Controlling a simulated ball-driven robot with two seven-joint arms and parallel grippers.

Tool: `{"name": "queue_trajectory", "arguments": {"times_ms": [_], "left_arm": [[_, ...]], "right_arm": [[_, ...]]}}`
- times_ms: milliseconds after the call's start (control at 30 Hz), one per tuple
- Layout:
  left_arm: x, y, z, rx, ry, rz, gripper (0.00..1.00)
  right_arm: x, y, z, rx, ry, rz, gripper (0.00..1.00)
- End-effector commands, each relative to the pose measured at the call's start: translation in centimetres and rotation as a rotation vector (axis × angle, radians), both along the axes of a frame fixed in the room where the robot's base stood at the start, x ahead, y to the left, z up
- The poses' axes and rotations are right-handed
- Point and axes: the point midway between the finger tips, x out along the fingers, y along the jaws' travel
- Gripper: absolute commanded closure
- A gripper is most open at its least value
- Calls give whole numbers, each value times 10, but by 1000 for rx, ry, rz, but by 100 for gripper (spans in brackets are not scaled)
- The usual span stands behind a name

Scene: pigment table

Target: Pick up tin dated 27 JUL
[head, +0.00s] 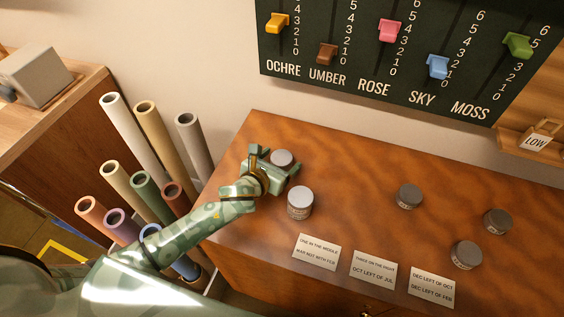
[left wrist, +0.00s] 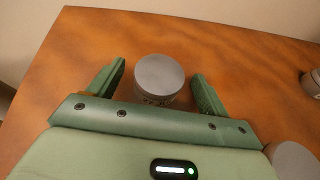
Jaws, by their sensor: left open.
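My left gripper (head: 281,160) is open at the far left tin (head: 282,156). In the left wrist view, this tin (left wrist: 159,76) stands between the two green fingers, with a gap on each side. A second tin (head: 300,203) stands just in front of the gripper. Others are a tin at the middle (head: 408,196), a tin at the right (head: 497,221) and a tin at the front right (head: 466,254). My right gripper is out of view.
Three printed cards lie along the front of the table (head: 350,190): a left card (head: 317,252), a middle card (head: 373,270) and a right card (head: 431,287). Coloured rolls (head: 150,170) stand left of the table. A slider board (head: 400,60) hangs behind. The table's middle is clear.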

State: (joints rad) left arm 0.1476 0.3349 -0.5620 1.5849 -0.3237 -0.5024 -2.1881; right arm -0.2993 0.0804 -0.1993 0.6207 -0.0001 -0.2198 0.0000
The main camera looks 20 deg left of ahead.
Motion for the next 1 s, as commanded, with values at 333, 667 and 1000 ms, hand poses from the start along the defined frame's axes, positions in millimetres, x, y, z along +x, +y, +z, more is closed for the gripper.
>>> {"name": "queue_trajectory", "arguments": {"times_ms": [333,667,1000], "left_arm": [[17,-4,-7,0,0,-1,21],[17,-4,-7,1,0,-1,71],[17,-3,6,4,-3,-1,71]], "right_arm": [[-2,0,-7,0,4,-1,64],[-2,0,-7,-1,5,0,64],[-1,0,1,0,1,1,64]]}}
